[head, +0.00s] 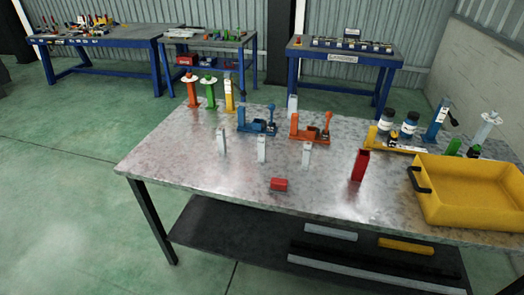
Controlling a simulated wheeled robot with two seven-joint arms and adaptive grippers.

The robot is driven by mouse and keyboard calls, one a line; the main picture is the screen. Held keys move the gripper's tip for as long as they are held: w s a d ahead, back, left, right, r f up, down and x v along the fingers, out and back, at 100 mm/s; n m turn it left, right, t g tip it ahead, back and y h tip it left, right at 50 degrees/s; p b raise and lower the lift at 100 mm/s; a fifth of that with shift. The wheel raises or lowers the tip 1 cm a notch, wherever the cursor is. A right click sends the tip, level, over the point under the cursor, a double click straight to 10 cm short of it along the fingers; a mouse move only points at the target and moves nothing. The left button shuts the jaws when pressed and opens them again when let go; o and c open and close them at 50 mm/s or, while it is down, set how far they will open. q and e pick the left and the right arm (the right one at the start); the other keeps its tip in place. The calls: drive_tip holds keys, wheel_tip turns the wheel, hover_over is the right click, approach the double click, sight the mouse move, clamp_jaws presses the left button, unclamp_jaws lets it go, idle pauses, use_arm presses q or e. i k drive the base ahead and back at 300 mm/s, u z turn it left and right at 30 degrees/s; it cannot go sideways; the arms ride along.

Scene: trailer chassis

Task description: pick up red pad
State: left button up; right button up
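A small red block (279,184), which looks like the red pad, lies flat near the front edge of the metal table (190,165). A taller upright red piece (360,165) stands to its right, left of the yellow bin. Neither of my grippers shows in the head view, and nothing touches the red block.
A yellow bin (470,205) with a dark handle stands at the front right. Several grey posts (262,149) stand behind the red block. Blue (258,122) and orange (310,130) clamp-like fixtures stand farther back. The table's front left is clear.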

sight(277, 186)
drive_tip(key=z, duration=0.1)
drive_tip(key=k, duration=0.45)
drive_tip(key=u, duration=0.85)
drive_tip(key=i, duration=1.6)
drive_tip(key=z, duration=0.8)
